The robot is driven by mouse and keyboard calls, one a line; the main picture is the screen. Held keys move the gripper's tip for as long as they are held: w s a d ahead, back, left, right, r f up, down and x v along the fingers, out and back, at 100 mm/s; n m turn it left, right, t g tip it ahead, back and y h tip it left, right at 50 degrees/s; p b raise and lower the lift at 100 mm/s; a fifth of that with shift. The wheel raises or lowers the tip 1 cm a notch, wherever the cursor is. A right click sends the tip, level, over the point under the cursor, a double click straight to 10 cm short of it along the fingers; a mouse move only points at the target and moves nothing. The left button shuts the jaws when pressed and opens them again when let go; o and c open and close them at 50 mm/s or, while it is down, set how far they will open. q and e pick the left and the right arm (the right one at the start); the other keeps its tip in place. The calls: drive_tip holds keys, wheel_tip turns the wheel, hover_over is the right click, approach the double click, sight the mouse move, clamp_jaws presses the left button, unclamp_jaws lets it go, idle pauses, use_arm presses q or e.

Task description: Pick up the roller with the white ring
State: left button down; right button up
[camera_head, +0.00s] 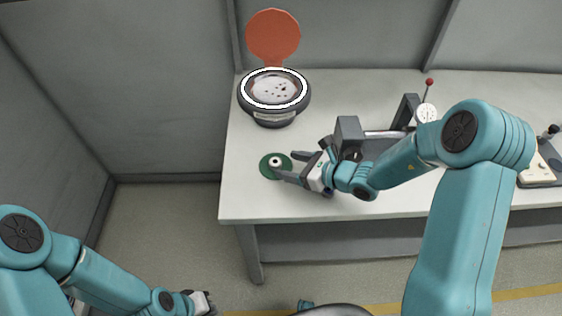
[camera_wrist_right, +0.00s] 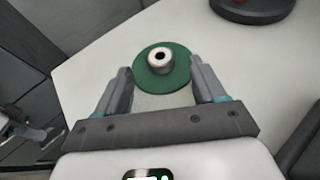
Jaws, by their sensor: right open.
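The roller (camera_head: 275,161) is a small, pale, short cylinder with a dark centre and a white ring around it. It stands on a round green pad (camera_head: 264,169) near the table's left edge. My right gripper (camera_head: 284,164) is open, with its fingertips near the roller. In the right wrist view, the roller (camera_wrist_right: 160,63) lies between and slightly beyond the spread fingertips (camera_wrist_right: 160,68), with clear gaps on both sides. The green pad (camera_wrist_right: 160,84) shows beneath it. My left gripper (camera_head: 206,303) is low at the bottom left, away from the table; its fingers are too small to read.
A dark round device with a white lit ring (camera_head: 273,89) and an orange disc (camera_head: 273,37) stands behind the pad. A grey fixture (camera_head: 349,132) and a dial gauge (camera_head: 426,113) stand right. The table (camera_head: 245,205) is bare in front of the pad.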

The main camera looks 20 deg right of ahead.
sight(277, 162)
drive_tip(key=shift+x, duration=2.2)
drive_tip(key=c, duration=1.2)
